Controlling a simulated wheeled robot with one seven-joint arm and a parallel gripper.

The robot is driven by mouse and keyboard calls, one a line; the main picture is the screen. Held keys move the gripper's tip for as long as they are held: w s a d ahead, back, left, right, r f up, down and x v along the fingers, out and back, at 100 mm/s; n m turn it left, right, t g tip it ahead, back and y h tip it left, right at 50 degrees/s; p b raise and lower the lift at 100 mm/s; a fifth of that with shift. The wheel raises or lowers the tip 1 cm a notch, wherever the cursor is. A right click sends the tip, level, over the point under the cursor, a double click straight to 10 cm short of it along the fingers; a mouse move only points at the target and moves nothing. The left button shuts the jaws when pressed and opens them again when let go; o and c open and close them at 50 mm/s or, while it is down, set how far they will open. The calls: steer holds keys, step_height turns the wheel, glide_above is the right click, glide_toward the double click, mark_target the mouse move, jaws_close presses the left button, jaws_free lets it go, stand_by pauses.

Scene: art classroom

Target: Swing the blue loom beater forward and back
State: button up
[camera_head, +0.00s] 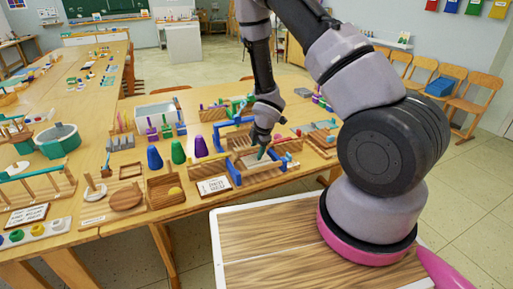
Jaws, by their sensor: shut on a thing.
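A small wooden loom with blue side parts (232,171) stands near the front edge of the long table, right of the colored cones. The blue beater (237,123) shows as a bar at the loom's back, partly hidden by my arm and gripper. My gripper (262,146) reaches down over the middle of the loom from above. It is shut on the beater, though the contact itself is too small and covered to see clearly. A teal piece (262,154) shows just below the gripper at the loom.
Wooden toys crowd the right side.

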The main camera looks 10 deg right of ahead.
steer(key=shift+s+f, duration=0.25)
steer(key=shift+s, duration=0.2)
steer(key=shift+d+r, duration=0.1)
steer(key=shift+r, duration=0.1)
steer(key=a+v, duration=0.1)
steer(key=v, duration=0.9)
steer(key=shift+d+r, duration=0.3)
steer(key=shift+d, duration=0.1)
